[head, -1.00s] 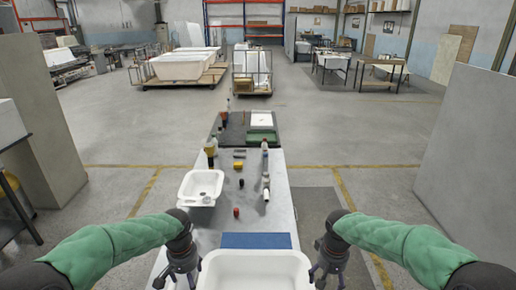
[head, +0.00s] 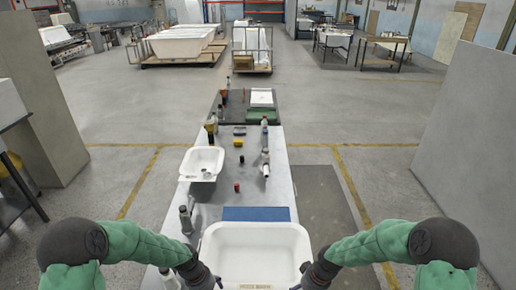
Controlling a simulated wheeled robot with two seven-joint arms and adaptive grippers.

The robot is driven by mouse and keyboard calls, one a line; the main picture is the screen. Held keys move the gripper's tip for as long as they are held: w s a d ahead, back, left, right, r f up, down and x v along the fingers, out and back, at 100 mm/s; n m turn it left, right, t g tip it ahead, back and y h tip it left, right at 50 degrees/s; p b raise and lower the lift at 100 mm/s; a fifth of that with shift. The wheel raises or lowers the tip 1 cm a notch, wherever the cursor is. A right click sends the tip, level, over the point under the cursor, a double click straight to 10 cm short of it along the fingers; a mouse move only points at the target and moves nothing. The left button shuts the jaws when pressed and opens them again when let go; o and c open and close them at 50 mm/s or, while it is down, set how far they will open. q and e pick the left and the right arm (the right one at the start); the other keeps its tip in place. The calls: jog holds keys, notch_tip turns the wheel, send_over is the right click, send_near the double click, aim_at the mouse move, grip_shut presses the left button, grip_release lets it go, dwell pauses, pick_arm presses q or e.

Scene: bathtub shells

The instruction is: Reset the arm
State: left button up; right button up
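My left gripper (head: 208,281) is low in the head view, beside the left wall of the large white basin (head: 256,230). My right gripper (head: 308,279) is low beside the basin's right wall. Both are dark and partly cut off by the bottom edge, so their fingers do not show clearly. Contact with the basin cannot be told. Both green-sleeved arms are bent, with their elbows out to the sides.
A blue mat (head: 256,214) lies behind the basin on the long table (head: 222,196). A small white basin (head: 201,164), bottles (head: 265,163) and several small items stand farther back. Grey panels (head: 466,150) stand at both sides.

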pick_arm(q)
jog(key=s+d+f+n+h, duration=0.1)
jog(key=s+d+f+n, duration=0.25)
jog(key=s+f, duration=1.15)
pick_arm(e)
jog(key=s+a+f+m+y, duration=0.1)
jog(key=s+a+f+m, duration=0.25)
jog(key=s+f, duration=1.15)
pick_arm(q)
notch_tip(320, 180, down, 9)
jog(key=d+m+b, duration=0.1)
jog(key=d+b, duration=0.1)
jog(key=b, duration=0.9)
jog(key=shift+s+r+t, duration=0.2)
jog(key=shift+s+t, duration=0.05)
jog(key=shift+t, duration=0.15)
pick_arm(e)
notch_tip(320, 180, down, 8)
jog(key=a+n, duration=0.1)
jog(key=shift+s+a+f+t, duration=0.2)
jog(key=shift+s+a+t, duration=0.05)
jog(key=shift+a+t, duration=0.15)
